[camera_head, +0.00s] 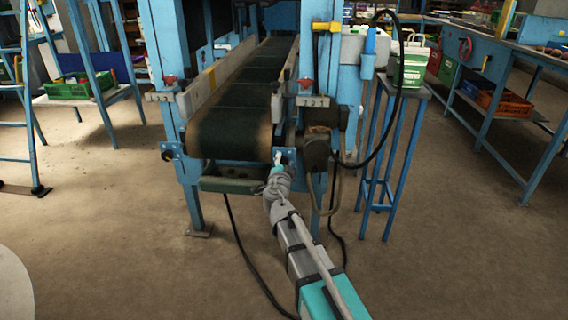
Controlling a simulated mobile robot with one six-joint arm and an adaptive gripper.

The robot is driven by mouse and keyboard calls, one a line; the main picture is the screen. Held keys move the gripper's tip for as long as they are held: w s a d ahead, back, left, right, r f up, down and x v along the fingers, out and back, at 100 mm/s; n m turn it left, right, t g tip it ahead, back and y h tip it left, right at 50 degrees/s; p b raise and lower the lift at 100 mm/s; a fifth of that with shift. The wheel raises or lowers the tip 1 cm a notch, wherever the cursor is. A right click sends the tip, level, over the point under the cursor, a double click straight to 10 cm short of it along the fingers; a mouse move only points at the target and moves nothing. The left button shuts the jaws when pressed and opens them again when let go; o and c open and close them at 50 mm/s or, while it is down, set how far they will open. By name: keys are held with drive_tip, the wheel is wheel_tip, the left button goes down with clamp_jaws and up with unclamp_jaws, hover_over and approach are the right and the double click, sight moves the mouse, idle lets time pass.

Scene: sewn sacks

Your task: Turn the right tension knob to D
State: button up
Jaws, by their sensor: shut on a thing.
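The conveyor (228,130) stands ahead of me, its dark green belt rolling over the near end. The left tension knob (168,151) is a small dark knob on the blue plate at the left of that end. My gripper (281,158) is at the matching blue plate on the right, at the belt's near right corner. It is shut on the right tension knob, which is mostly hidden behind my fingers. The letter marks around the knob and its pointer are too small or covered to read.
A dark motor (318,150) sits just right of my gripper, with hanging cables and hoses near it. A blue stand (385,140) holds a green and white container (411,66). A blue ladder (22,110) stands at the left. The floor in front is mostly clear.

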drive_tip(key=shift+m, duration=0.7)
drive_tip(key=o, duration=1.2)
drive_tip(key=shift+c, duration=0.2)
drive_tip(key=shift+s, duration=0.1)
drive_tip(key=s, duration=1.1)
drive_tip(key=shift+s+a, duration=0.2)
drive_tip(key=shift+s, duration=0.2)
